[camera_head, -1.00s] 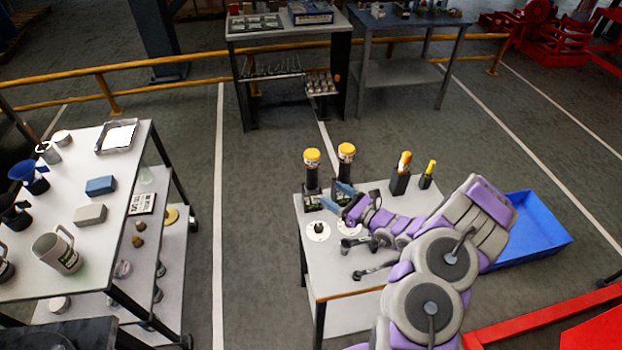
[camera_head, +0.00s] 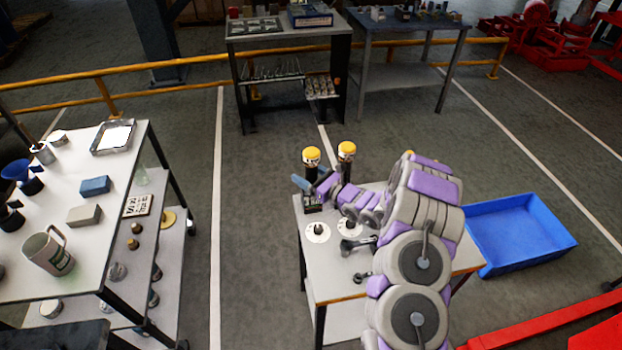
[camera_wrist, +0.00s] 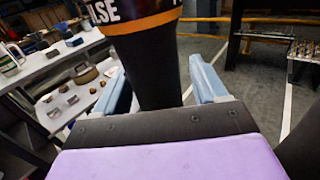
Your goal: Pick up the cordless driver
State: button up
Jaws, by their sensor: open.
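Two upright black tools with yellow tops stand at the back left of the small table, and both look like cordless drivers. The left cordless driver (camera_head: 311,157) has my gripper (camera_head: 314,184) at its handle. The right one (camera_head: 346,152) stands just beside it, its lower part hidden behind my gripper. In the wrist view, the black handle of the driver (camera_wrist: 157,72), with an orange band and white letters above, is between the light-blue fingers of my gripper (camera_wrist: 160,90). The fingers are open, with a gap visible on the right. Contact on the left is unclear.
The small table (camera_head: 333,270) also holds white discs (camera_head: 317,233) and dark metal tools. My arm covers its right side. A blue bin (camera_head: 520,232) lies to the right. A cart (camera_head: 75,265) with mug and blocks stands left, with clear floor between.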

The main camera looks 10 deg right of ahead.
jog(key=shift+w+a, duration=0.1)
jog(key=shift+w, duration=0.05)
grip_shut()
dwell(0.6)
